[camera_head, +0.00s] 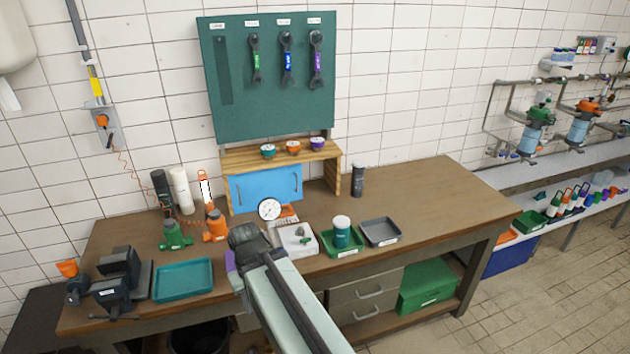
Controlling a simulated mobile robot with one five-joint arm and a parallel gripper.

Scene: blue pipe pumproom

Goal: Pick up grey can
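A dark grey can (358,181) stands upright on the wooden workbench (420,195), to the right of the small blue-doored cabinet. Another dark cylinder (161,188) stands at the back left of the bench, beside a white one. My arm reaches in from the bottom of the picture. My gripper (247,238) is over the front middle of the bench, left of the dark grey can and well apart from it. Its fingers are seen from behind, so I cannot tell whether they are open or hold anything.
A green tray (357,248) with a white-lidded teal jar (341,231), a grey tray (397,240) and a white box (282,246) lie between my gripper and the can's front. A teal tray (183,295) and vice (113,285) are left. The bench's right end is clear.

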